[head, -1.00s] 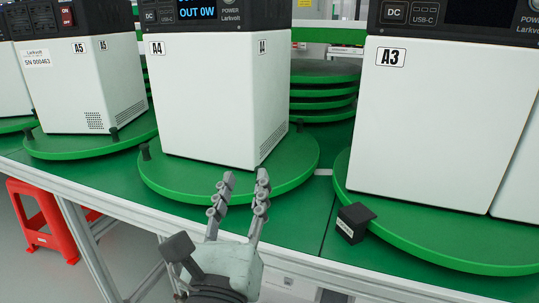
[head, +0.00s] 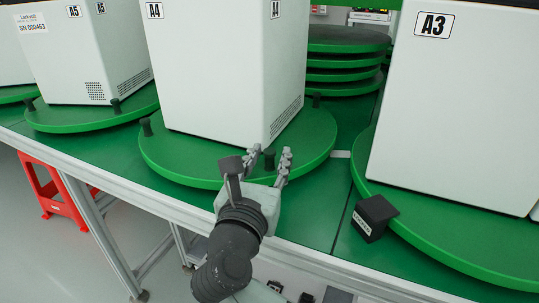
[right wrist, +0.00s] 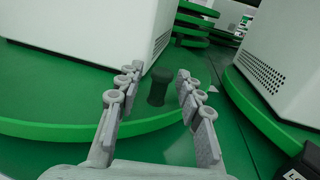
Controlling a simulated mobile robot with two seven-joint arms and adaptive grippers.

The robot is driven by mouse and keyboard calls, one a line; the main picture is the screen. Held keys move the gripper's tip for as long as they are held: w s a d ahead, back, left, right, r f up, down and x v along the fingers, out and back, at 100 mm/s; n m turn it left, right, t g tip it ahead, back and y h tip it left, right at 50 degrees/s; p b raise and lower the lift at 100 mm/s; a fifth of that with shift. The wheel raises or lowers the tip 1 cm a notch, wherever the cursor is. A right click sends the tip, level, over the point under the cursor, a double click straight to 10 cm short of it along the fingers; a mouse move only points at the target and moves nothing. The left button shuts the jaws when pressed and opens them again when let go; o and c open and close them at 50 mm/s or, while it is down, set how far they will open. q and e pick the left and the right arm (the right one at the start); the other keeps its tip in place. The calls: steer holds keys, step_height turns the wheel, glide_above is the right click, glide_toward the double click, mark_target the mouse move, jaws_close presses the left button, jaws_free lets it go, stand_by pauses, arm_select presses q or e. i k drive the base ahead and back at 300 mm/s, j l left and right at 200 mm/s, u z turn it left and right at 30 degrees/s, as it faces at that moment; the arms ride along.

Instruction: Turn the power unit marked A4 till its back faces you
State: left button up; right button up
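The white power unit marked A4 (head: 215,80) stands on a round green turntable (head: 180,165) in the middle of the head view; its top is cut off. One wide labelled face and a vented side show. Black pegs stand on the turntable rim. My right gripper (head: 270,155) is at the front rim, its open fingers on either side of one peg (head: 269,160). In the right wrist view this peg (right wrist: 158,87) stands between the open fingertips (right wrist: 157,82), with gaps on both sides. My left gripper is not in view.
Unit A3 (head: 460,110) stands on its turntable at the right, with a small black block (head: 374,214) at its rim. Unit A5 (head: 85,55) is at the left. Spare green discs (head: 345,75) are stacked behind. A red stool (head: 52,195) stands on the floor.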

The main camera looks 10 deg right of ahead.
mark_target(311, 136)
steer(key=j+z, duration=0.25)
steer(key=j, duration=0.45)
steer(key=j+z, duration=0.3)
steer(key=j, duration=0.45)
